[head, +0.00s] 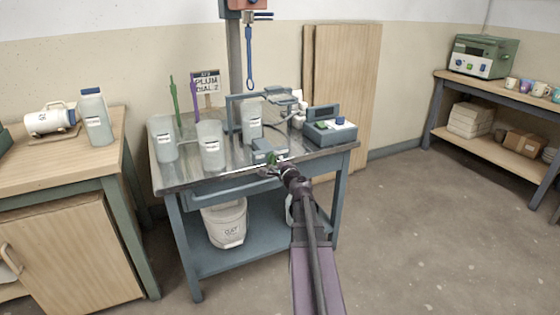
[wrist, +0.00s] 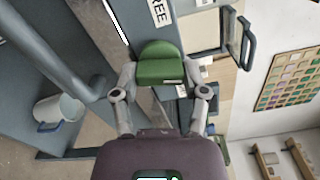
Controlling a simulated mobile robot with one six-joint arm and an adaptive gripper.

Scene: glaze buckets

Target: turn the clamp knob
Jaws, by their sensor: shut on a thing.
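The clamp knob (wrist: 160,50) is green with a rounded top and fills the gap between my fingertips in the wrist view. It shows small in the head view (head: 271,158), at the front edge of the metal-topped bench (head: 190,183). My gripper (wrist: 162,76) is shut on the knob, one finger on each side. In the head view my gripper (head: 279,166) is at the bench front, and it partly hides the knob. A grey block (head: 263,146) sits just behind the knob.
Translucent containers (head: 210,146) stand on the bench, left of the knob. A white bucket (head: 226,222) is on the lower shelf. Open floor (head: 420,220) lies at right.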

